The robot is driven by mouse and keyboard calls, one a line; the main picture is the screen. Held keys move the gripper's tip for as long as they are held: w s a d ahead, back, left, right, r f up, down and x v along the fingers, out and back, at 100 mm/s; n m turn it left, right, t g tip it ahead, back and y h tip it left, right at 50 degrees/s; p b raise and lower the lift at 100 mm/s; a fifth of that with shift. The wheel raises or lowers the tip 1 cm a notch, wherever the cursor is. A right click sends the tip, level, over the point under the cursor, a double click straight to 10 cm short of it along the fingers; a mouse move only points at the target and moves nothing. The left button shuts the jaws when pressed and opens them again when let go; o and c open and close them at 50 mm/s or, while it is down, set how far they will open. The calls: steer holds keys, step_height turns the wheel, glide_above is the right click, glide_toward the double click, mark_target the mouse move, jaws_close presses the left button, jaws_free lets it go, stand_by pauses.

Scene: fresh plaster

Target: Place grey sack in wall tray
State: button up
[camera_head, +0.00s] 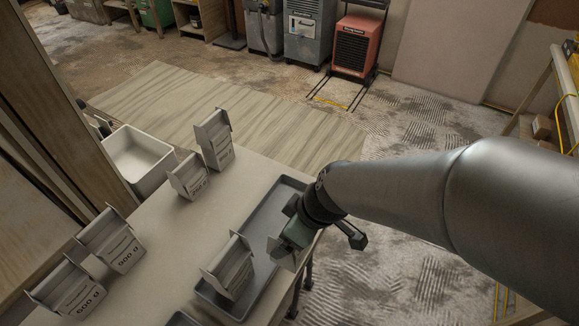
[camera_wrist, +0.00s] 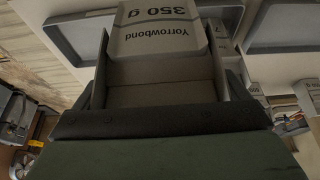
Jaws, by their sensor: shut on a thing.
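My gripper (camera_head: 288,246) is shut on a grey sack, of which a pale corner (camera_head: 284,258) shows beneath it. In the wrist view the held sack (camera_wrist: 160,42) sits between the fingers, its label upside down, reading "Yorrowbond" and "350 g". The gripper and sack are over the right side of a dark grey tray (camera_head: 289,181) on the table; I cannot tell whether the sack touches it. Another grey sack (camera_head: 230,268) stands at the tray's left side. A second dark tray (camera_head: 182,319) shows at the bottom edge. Which tray is the wall tray is unclear.
Several more grey sacks stand on the table (camera_head: 165,238), two at the back (camera_head: 215,140) (camera_head: 190,177) and two at the left (camera_head: 113,240) (camera_head: 68,288). A white bin (camera_head: 163,177) stands at the far left. The table's middle is clear.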

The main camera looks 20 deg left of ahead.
steer(key=w+a+f+b, duration=0.3)
steer(key=w+a+f, duration=0.2)
steer(key=a+f, duration=0.5)
steer(key=shift+w+a+f, duration=0.3)
steer(key=shift+w+f, duration=0.1)
steer(key=shift+f, duration=0.65)
steer(key=shift+f, duration=0.15)
steer(key=o, duration=1)
